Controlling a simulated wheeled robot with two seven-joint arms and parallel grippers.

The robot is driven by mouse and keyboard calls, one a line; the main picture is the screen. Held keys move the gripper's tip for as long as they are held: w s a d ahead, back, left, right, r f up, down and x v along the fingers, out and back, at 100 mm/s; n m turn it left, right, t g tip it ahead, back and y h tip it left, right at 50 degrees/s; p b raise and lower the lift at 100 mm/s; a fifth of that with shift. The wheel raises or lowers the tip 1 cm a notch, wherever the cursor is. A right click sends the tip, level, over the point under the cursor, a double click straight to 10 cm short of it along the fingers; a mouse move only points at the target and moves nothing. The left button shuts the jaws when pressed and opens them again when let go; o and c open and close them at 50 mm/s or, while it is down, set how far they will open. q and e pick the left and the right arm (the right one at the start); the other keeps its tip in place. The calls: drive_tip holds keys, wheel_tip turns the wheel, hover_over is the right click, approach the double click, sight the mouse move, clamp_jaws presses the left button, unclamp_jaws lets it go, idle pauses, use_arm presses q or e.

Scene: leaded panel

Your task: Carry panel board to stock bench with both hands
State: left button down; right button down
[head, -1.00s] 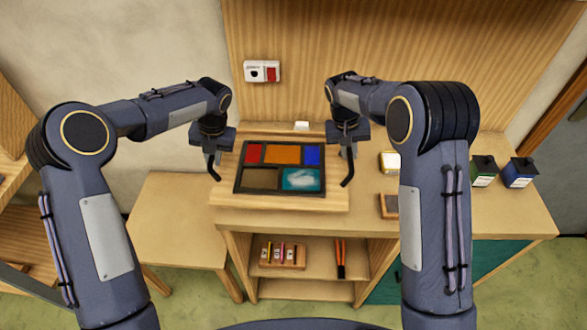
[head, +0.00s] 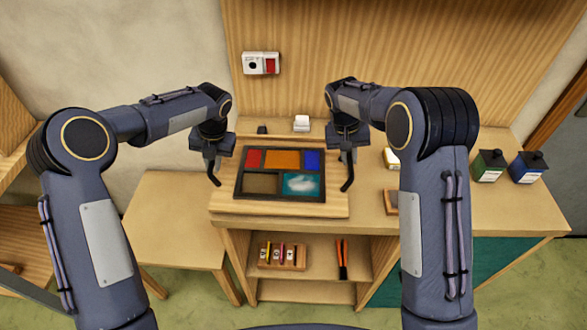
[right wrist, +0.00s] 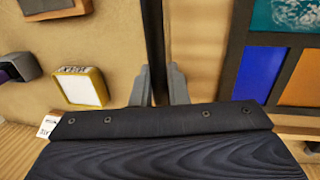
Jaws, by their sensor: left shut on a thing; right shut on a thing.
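The panel board (head: 280,210) is a pale wooden board over the middle bench. On it lies a dark-framed panel (head: 281,173) with red, orange, blue, brown and teal panes. My left gripper (head: 211,160) is shut on the dark bent handle (head: 215,178) at the board's left side. My right gripper (head: 347,155) is shut on the handle (head: 348,180) at the right side; the right wrist view shows this dark bar (right wrist: 153,45) between its fingers (right wrist: 160,88). The board looks level. I cannot tell whether it touches the bench top, nor which table is the stock bench.
A low, bare wooden table (head: 175,215) stands left of the bench (head: 440,215). On the bench's right are a yellow-rimmed item (right wrist: 82,87), a brown block (head: 391,202) and green (head: 488,167) and blue (head: 528,167) containers. A white item (head: 302,123) lies behind the board.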

use_arm(q)
drive_tip(key=c, duration=1.4)
unclamp_jaws()
use_arm(e)
drive_tip(key=c, duration=1.4)
unclamp_jaws()
use_arm(q)
drive_tip(key=shift+f, duration=0.1)
use_arm(e)
drive_tip(key=shift+f, duration=0.1)
drive_tip(key=shift+r, duration=0.25)
use_arm(q)
wheel_tip(320, 180, up, 12)
drive_tip(key=d, duration=0.2)
drive_tip(key=shift+s+d, duration=0.15)
drive_tip(key=shift+d, duration=0.05)
use_arm(e)
wheel_tip(320, 180, up, 11)
drive_tip(key=a, duration=0.2)
drive_tip(key=shift+a+r, duration=0.15)
drive_tip(key=shift+a, duration=0.05)
use_arm(q)
drive_tip(key=shift+f, duration=0.1)
